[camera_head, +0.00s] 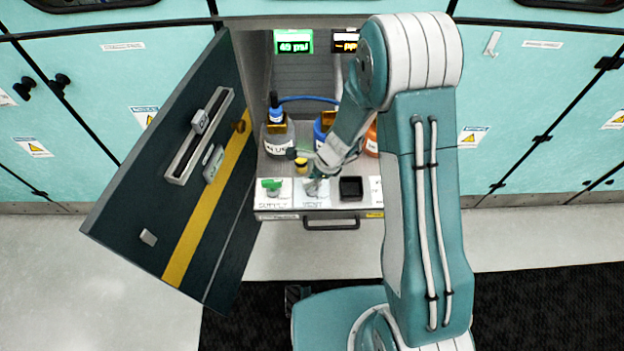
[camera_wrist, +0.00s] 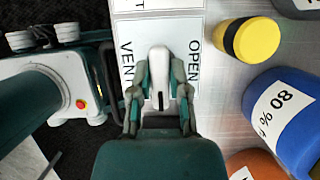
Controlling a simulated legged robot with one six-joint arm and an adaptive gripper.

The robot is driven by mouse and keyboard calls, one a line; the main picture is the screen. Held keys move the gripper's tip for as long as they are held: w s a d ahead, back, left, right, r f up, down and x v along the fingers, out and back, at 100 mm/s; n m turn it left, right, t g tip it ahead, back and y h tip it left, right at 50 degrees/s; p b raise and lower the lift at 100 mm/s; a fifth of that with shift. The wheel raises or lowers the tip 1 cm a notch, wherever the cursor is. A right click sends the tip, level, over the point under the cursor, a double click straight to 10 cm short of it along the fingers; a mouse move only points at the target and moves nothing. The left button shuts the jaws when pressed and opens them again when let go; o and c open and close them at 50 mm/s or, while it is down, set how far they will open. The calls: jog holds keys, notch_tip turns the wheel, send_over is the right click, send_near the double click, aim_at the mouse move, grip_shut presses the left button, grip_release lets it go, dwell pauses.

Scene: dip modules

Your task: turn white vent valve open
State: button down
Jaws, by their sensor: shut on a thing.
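The white vent valve (camera_wrist: 160,62) shows in the wrist view as a white handle on a white panel (camera_wrist: 128,32) with the words VENT and OPEN on either side. My gripper (camera_wrist: 159,92) is shut on this handle, with a finger on each side of it. In the head view my gripper (camera_head: 318,172) reaches down to the vent plate (camera_head: 312,202) at the front of the open cabinet. There the valve is mostly hidden by the gripper.
A green supply valve (camera_head: 271,186) stands left of the vent plate, and a black square holder (camera_head: 351,189) stands right. A yellow-and-black item (camera_wrist: 250,39) and a blue bottle (camera_wrist: 285,115) are close by. The open dark cabinet door (camera_head: 180,170) stands at left.

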jog(key=shift+n, duration=0.4)
jog(key=n+g, duration=0.1)
jog(key=n, duration=0.2)
jog(key=shift+n+g, duration=0.3)
jog(key=shift+g, duration=0.1)
jog(key=n, duration=0.2)
jog(key=n+g+h, duration=0.1)
jog(key=n, duration=0.1)
jog(key=shift+n+g, duration=0.3)
jog(key=n+h, duration=0.1)
jog(key=n, duration=0.1)
jog(key=n+g, duration=0.1)
jog(key=n, duration=0.1)
jog(key=shift+n+h, duration=0.3)
jog(key=shift+h, duration=0.1)
jog(key=shift+n+h, duration=0.8)
jog(key=shift+n, duration=1.4)
jog(key=c, duration=0.6)
grip_release()
jog(key=shift+a, duration=0.1)
